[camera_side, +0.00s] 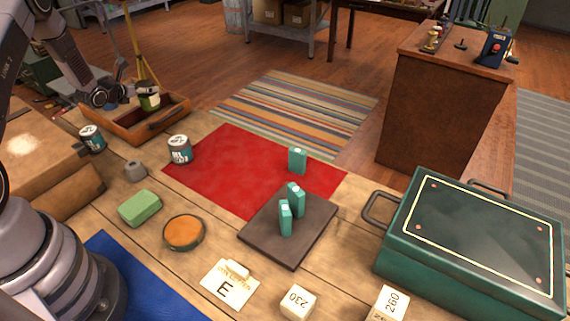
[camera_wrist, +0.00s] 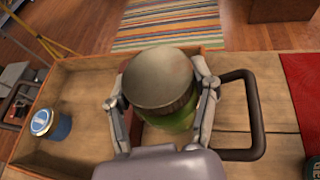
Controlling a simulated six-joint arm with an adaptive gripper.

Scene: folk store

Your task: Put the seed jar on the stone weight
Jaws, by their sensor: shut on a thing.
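The seed jar, a green glass jar with a dull grey-tan lid (camera_wrist: 158,77), sits upright between the fingers of my gripper (camera_wrist: 160,88). My gripper is shut on it. In the side view the jar (camera_side: 149,98) is over the shallow wooden tray (camera_side: 168,128); I cannot tell whether its base touches the tray floor.
Labelled tins (camera_side: 180,150) stand near the tray, which has a dark handle (camera_wrist: 258,112). A green case (camera_side: 480,240) fills the right.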

